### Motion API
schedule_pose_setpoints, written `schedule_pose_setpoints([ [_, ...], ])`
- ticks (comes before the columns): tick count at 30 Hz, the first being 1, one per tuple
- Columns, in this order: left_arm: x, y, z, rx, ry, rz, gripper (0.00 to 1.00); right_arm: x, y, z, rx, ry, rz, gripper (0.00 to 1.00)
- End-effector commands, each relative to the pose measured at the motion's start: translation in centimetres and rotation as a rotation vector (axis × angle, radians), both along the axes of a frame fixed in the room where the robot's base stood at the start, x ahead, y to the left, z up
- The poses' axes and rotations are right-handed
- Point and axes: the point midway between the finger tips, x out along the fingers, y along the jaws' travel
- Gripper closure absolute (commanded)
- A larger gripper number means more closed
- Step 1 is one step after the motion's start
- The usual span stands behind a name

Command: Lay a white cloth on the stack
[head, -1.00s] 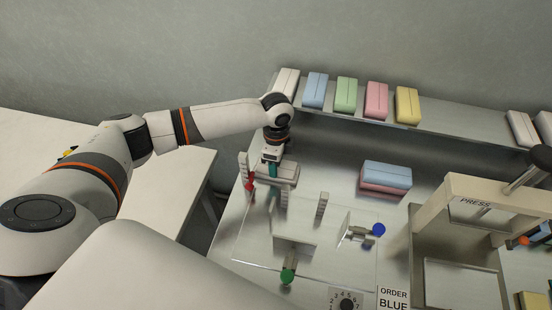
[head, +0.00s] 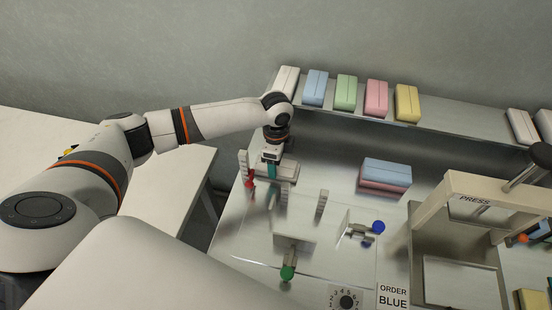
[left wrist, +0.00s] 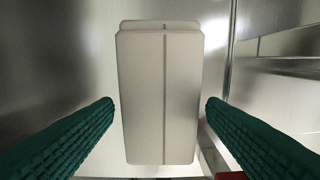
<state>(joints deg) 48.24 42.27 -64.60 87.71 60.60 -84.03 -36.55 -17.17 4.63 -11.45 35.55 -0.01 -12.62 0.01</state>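A white cloth (head: 285,172), a folded block with a lengthwise seam, lies at the left end of the steel table. In the left wrist view the white cloth (left wrist: 158,95) sits between my two green fingers, with a second white edge showing behind its far end. My left gripper (head: 270,168) is over this cloth, pointing down. In the left wrist view the left gripper (left wrist: 160,125) is open, with a gap on each side of the cloth. A stack, a blue cloth (head: 387,172) on a pink cloth (head: 383,188), lies to the right.
A back shelf (head: 440,122) carries white, blue, green, pink and yellow cloths. A press (head: 475,200) stands at the right. A clear plate fixture with upright posts, a red knob (head: 250,181), blue knob (head: 378,227) and green knob (head: 287,272) lies in front. A sign (head: 393,297) reads ORDER BLUE.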

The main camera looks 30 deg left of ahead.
Motion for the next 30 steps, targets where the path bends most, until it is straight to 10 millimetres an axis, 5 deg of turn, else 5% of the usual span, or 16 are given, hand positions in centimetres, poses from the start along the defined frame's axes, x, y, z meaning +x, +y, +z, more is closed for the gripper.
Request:
schedule_pose_setpoints([
  [14,0.1,0.0,0.9,0.000,-0.002,0.000,0.22,0.0,0.0,-0.1,0.000,0.000,0.000,1.00],
  [30,0.1,0.0,10.8,0.000,-0.003,0.000,0.22,-0.1,0.0,-0.8,0.000,0.001,0.000,1.00],
])
